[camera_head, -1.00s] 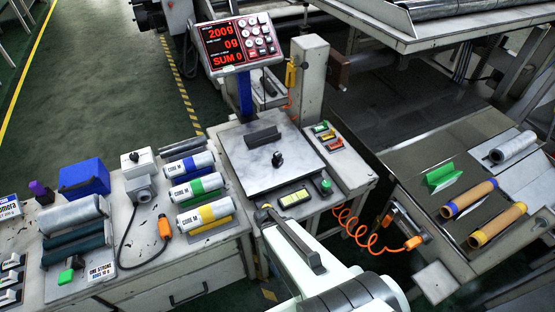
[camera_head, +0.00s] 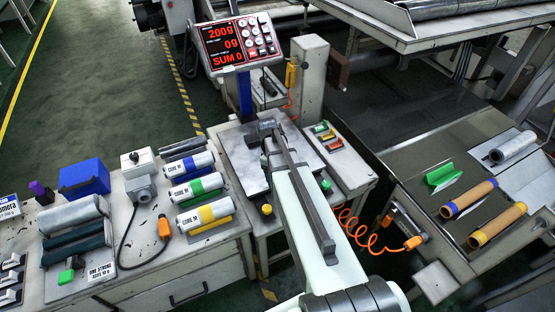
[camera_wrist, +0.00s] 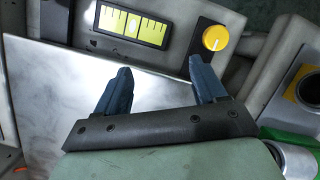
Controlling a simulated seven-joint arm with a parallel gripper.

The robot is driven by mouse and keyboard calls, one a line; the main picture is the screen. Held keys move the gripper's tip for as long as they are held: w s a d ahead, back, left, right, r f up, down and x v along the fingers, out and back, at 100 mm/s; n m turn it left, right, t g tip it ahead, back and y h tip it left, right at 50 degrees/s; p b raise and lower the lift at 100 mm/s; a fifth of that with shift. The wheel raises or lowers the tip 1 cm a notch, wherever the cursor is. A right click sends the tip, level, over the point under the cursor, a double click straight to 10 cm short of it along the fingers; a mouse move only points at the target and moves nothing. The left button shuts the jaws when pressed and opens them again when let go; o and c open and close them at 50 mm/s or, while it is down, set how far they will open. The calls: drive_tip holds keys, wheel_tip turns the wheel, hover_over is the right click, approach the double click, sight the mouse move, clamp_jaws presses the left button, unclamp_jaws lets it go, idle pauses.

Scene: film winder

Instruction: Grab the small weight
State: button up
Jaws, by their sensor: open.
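The small weight does not show now; a small dark piece stood mid-plate in the earlier head view, where my arm covers the spot. The scale plate (camera_head: 240,160) is pale and marbled, and partly hidden by my arm. It also fills the left of the wrist view (camera_wrist: 45,100). My gripper (camera_wrist: 160,66) is open in the wrist view, its two dark blue fingers wide apart with nothing between them. In the head view my arm reaches over the plate; the fingertips are not clear there.
The scale display (camera_head: 235,45) reads 200g, 0g and SUM 0. A level window (camera_wrist: 132,27) and a yellow knob (camera_wrist: 215,38) sit beside the plate. Wrapped rolls (camera_head: 205,210) lie left, with a blue box (camera_head: 84,179). An orange coiled cord (camera_head: 355,230) hangs at right.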

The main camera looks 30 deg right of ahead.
drive_tip(key=w+d+r+m+t, duration=0.1)
drive_tip(key=w+d+r+t, duration=0.15)
drive_tip(key=w+r, duration=0.3)
drive_tip(key=w+d+r+t, duration=0.1)
drive_tip(key=w+d+r, duration=0.2)
drive_tip(key=w+r, duration=0.25)
drive_tip(key=shift+w+f, duration=0.2)
drive_tip(key=shift+f, duration=6.85)
drive_tip(key=shift+c, duration=0.3)
clamp_jaws()
